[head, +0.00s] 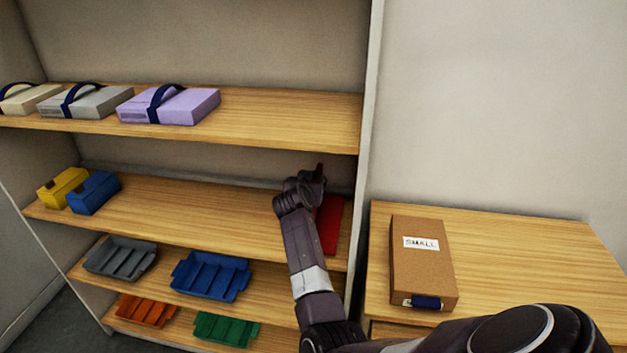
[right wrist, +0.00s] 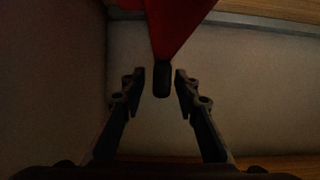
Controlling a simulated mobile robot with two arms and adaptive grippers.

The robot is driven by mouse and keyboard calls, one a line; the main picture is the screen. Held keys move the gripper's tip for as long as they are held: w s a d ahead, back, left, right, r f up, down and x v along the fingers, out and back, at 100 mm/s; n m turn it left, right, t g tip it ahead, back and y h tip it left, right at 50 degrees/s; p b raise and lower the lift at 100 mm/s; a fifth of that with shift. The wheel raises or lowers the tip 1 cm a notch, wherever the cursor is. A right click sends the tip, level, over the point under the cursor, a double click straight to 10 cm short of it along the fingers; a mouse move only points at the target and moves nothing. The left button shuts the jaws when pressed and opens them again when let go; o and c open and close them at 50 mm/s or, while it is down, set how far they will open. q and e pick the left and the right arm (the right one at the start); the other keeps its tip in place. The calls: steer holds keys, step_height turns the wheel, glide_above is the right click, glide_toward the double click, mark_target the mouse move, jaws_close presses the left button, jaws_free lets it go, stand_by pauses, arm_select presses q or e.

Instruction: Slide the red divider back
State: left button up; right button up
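The red divider (head: 329,226) is on the second shelf from the top, at its right end beside the shelf's side wall. My right arm covers part of it in the head view. In the right wrist view the red part (right wrist: 180,22) narrows down to a dark rounded end (right wrist: 162,80). My right gripper (right wrist: 159,78) is open, with one finger on each side of that dark end and a visible gap on both sides. In the head view the right gripper (head: 312,180) is over the back of that shelf, its fingers mostly hidden. My left gripper is not in view.
Yellow (head: 63,187) and blue (head: 94,193) boxes stand left on the same shelf. Cases with dark straps, including a purple one (head: 185,107), lie on the shelf above. Lower shelves hold several trays. A cardboard box (head: 421,270) lies on the table at right. The shelf's middle is clear.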

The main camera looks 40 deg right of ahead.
steer(key=shift+v, duration=3.7)
steer(key=shift+s+f, duration=0.1)
